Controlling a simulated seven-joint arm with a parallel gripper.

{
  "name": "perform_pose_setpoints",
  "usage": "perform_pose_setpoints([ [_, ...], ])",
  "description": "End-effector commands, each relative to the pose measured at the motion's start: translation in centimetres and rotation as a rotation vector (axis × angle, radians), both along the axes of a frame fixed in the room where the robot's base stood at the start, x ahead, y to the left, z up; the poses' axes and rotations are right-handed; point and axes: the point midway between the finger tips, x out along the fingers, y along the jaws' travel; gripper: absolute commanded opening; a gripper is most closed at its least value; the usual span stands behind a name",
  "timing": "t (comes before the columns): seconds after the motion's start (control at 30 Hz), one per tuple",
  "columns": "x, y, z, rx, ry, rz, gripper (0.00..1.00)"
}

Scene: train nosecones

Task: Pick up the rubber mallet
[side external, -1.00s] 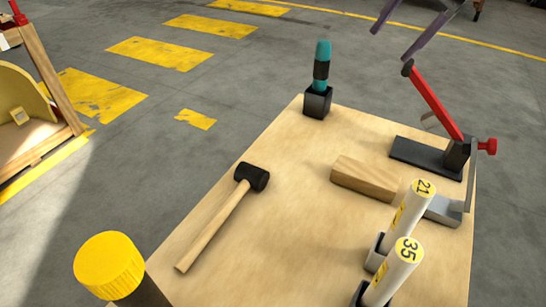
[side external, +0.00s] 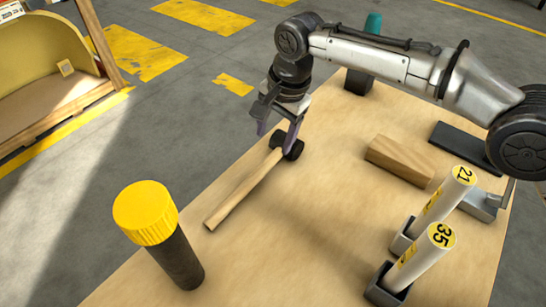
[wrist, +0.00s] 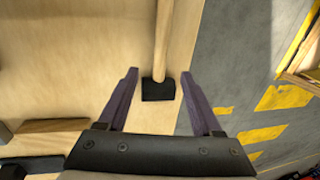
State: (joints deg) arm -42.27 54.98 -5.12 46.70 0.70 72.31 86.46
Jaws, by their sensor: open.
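The rubber mallet has a black head (side external: 287,146) and a light wooden handle (side external: 243,190). It lies on the wooden table, with the handle running toward the lower left in the side view. My gripper (side external: 277,136) is open and pointing down above the mallet head. In the wrist view my gripper (wrist: 165,75) has its two purple fingers apart, with the black head (wrist: 158,91) between them in the picture. The handle (wrist: 161,40) runs up toward the top edge. I see no contact; the exact height above the head is hard to tell.
A wooden block (side external: 399,162) and two white cylinders in holders, marked 21 (side external: 441,198) and 35 (side external: 425,256), stand to the right. A yellow-capped dark cylinder (side external: 160,235) stands at the front left. A teal-handled tool (side external: 373,24) stands behind my arm. The table around the handle is clear.

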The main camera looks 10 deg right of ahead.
Motion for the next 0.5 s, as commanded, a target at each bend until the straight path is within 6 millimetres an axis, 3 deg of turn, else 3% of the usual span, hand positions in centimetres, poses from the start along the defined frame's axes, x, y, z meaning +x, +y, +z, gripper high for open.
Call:
perform_pose_setpoints([
  [0.2,0.6,0.5,-3.8,-0.001,0.001,0.0,0.67],
  [0.5,0.8,0.8,-5.6,0.001,-0.001,-0.001,0.67],
])
